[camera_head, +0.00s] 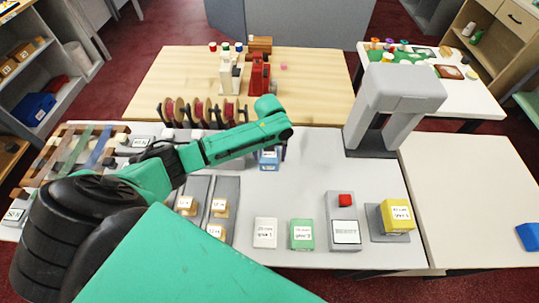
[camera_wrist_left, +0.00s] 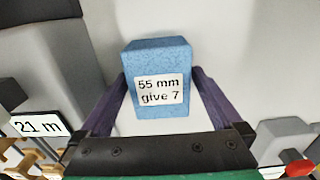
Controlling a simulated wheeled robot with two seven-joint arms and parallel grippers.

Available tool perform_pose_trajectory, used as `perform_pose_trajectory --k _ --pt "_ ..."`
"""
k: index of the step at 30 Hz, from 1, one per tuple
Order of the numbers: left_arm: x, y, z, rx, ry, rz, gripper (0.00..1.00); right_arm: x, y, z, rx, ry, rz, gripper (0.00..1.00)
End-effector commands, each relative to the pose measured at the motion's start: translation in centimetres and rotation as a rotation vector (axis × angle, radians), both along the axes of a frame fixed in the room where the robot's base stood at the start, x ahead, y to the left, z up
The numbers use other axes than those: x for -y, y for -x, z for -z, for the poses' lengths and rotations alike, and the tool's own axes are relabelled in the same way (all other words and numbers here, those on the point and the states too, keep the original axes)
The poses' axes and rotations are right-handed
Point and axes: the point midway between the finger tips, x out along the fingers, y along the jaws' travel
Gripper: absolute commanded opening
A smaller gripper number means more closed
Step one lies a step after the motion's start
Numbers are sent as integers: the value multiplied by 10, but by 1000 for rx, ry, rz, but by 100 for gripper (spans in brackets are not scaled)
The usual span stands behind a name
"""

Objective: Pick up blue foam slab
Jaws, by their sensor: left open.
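The blue foam slab (camera_head: 268,159) stands on the grey counter below my left forearm in the head view, partly hidden by the arm. In the left wrist view the blue foam slab (camera_wrist_left: 158,60) shows its white label, "55 mm give 7". My left gripper (camera_wrist_left: 159,78) is open, with one purple finger on each side of the slab. Whether the fingers touch it cannot be told. In the head view my left gripper (camera_head: 269,148) is mostly hidden at the slab. My right gripper is not in view.
A white slab (camera_head: 265,232), a green slab (camera_head: 302,235) and a yellow block (camera_head: 397,215) stand along the counter's front. A grey arch-shaped machine (camera_head: 395,95) stands at right. Spools (camera_head: 200,113) stand behind my arm. A blue block (camera_head: 528,237) lies on the right table.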

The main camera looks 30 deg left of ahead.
Motion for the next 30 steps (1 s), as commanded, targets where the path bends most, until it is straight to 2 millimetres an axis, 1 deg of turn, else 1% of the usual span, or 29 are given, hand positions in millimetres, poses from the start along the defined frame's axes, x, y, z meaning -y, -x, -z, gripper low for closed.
perform_pose_trajectory --k 3,4,5,6,8,9,10,17,20,22,23,26,29,30 --pt "0 0 0 0 0 0 100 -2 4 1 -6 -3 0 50" --pt "0 0 0 0 0 0 96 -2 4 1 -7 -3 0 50" --pt "0 0 0 0 0 0 85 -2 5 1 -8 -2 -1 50" --pt "0 0 0 0 0 -1 69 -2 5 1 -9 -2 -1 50" --pt "0 0 0 0 0 -1 46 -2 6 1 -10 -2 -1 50" --pt "0 0 0 0 0 -1 31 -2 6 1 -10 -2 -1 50" --pt "0 0 0 0 0 -1 27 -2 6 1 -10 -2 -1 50" --pt "0 0 -1 1 0 -1 27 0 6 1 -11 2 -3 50" --pt "-1 -1 -6 2 -1 -2 27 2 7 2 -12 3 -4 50" --pt "-1 -1 -15 2 0 -2 27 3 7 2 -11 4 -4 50" --pt "0 -1 -20 3 1 -1 27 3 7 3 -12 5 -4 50" --pt "0 -2 -46 7 1 0 27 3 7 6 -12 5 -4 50" --pt "0 -2 -84 9 0 1 27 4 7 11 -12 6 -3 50" --pt "0 -2 -100 10 1 0 27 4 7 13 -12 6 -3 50"
